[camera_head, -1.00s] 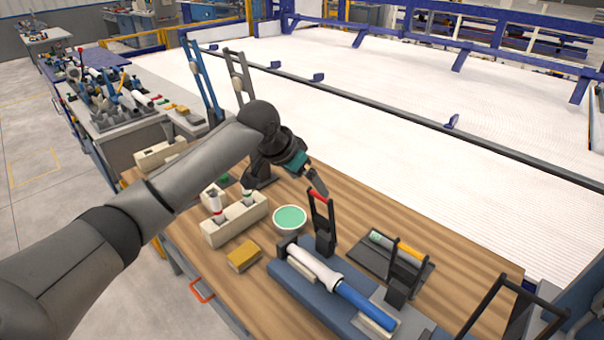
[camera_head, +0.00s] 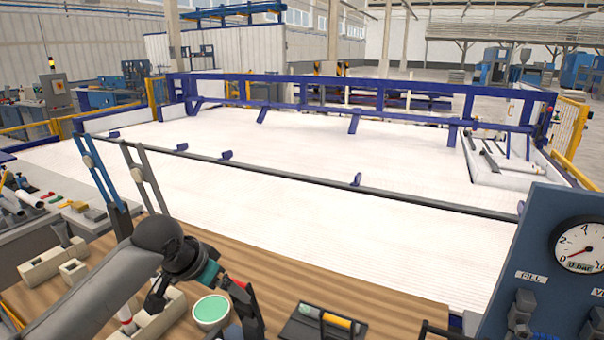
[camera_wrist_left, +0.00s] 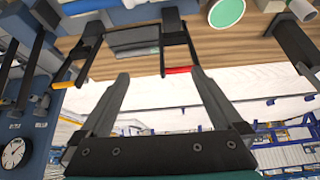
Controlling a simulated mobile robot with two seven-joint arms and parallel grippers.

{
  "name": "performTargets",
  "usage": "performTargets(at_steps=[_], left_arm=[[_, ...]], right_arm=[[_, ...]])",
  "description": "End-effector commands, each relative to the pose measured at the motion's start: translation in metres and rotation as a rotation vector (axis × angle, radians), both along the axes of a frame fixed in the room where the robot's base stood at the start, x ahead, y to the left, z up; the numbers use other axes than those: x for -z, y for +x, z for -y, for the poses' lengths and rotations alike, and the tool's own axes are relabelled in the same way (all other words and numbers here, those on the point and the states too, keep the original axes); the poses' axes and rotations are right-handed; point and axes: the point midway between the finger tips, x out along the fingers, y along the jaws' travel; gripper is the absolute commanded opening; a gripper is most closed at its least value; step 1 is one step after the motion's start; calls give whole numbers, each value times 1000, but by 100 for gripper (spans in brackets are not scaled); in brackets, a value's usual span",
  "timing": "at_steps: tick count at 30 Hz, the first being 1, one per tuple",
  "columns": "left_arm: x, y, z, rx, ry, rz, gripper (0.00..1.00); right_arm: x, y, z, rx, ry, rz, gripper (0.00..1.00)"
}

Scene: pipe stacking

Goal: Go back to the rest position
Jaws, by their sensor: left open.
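My left gripper (camera_head: 226,279) is above the workbench in the head view, beside a red-handled toggle clamp (camera_head: 247,306). In the left wrist view its two fingers (camera_wrist_left: 160,76) are spread apart with nothing between them. The clamp's red grip (camera_wrist_left: 178,70) shows beyond the fingers there, and I cannot tell how far away it is. My left arm reaches in from the lower left. My right gripper is not in view.
A green-topped round pot (camera_head: 211,311) and a cream block (camera_head: 160,318) stand on the wooden bench (camera_head: 390,292). A dark tray (camera_head: 297,325) lies to the right. A blue gauge panel (camera_head: 545,270) rises at the right. A white fenced area (camera_head: 300,160) lies behind.

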Motion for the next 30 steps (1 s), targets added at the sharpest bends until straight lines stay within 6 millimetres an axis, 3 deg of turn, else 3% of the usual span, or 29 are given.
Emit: performTargets(at_steps=[1, 6, 13, 18, 24, 30], left_arm=[[17, -15, 13, 22, -3, -16, 100], [59, -61, 44, 60, -3, -37, 100], [96, -128, 66, 44, -11, -62, 100], [113, -178, 68, -16, -10, -88, 100], [123, -233, 54, -117, 16, -129, 100], [125, -274, 38, -205, 52, -168, 100]], right_arm=[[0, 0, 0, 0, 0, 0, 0], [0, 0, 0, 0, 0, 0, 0], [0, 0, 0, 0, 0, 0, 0], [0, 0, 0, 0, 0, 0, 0], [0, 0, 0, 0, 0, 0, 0], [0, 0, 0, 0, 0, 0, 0]])
